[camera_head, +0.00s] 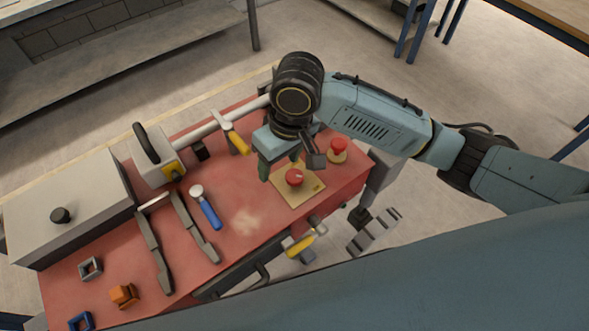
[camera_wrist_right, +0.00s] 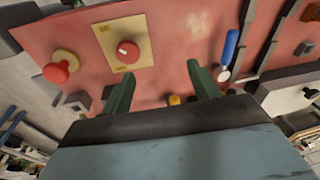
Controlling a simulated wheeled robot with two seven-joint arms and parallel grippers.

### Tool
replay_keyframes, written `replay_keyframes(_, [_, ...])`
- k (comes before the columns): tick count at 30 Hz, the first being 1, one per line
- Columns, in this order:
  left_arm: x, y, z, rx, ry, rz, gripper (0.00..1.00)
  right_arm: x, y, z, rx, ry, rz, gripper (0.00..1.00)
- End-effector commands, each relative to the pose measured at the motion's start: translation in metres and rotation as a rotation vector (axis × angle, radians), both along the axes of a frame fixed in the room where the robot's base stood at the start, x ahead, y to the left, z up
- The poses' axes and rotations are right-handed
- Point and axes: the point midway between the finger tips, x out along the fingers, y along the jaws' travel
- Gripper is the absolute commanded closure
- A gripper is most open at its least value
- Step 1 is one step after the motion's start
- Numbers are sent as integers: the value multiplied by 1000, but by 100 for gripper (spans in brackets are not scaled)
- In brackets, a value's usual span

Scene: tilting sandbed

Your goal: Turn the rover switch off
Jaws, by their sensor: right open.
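The rover switch looks like a red round knob (camera_head: 295,177) with a small white mark, on a tan square plate (camera_head: 297,195) on the red bench top. The knob (camera_wrist_right: 128,52) and plate also show in the right wrist view, with small labels at two of the plate's corners. My right gripper (camera_head: 272,168) is above the bench beside the plate, its fingers pointing down. In the wrist view its two green fingers (camera_wrist_right: 162,82) are spread, with nothing between them. The knob is apart from them. I see no left gripper.
A red mushroom button (camera_head: 338,147) on a yellowish base stands close right of the plate. A blue-handled tool (camera_head: 208,210), dark flat bars (camera_head: 195,228), a yellow-handled hammer (camera_head: 236,140) and a grey box (camera_head: 70,205) lie left. Bare red surface (camera_head: 240,220) lies between.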

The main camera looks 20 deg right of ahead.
Motion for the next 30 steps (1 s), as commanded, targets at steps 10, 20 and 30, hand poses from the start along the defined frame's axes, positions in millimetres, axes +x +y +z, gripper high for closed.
replay_keyframes(10, [-1,0,1,0,1,0,64,27,-37,31,-161,52,-94,39])
replay_keyframes(20, [-1,0,-4,0,1,1,64,27,-38,-18,-166,58,-97,39])
replay_keyframes(30, [-1,0,-11,0,0,2,64,27,-38,-82,-165,55,-96,39])
